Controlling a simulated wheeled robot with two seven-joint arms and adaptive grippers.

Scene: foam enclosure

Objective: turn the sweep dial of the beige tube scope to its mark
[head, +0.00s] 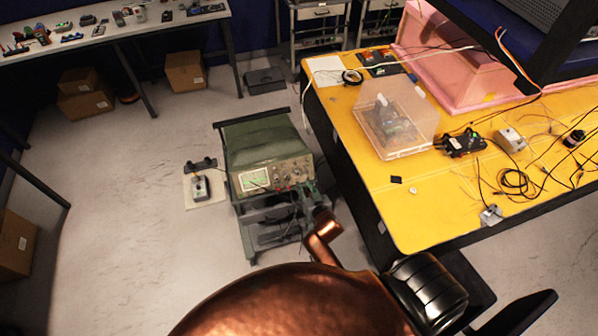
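The tube scope (266,140) stands on a dark cart in the middle of the head view. It has a green top and a beige front panel with a lit screen (255,179) at the left and small knobs (292,171) at the right. The sweep dial cannot be told apart from the other knobs, and its mark is too small to see. My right gripper (304,192) is at the lower right of the panel, at the end of my copper arm. Its fingers are small and dark, so contact and opening are unclear. My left gripper is not in view.
A yellow-topped table (430,215) stands close to the right of the cart, with a clear plastic box (395,125), cables and small devices on it. A small device on a pale board (200,188) is left of the cart. The floor farther left is open.

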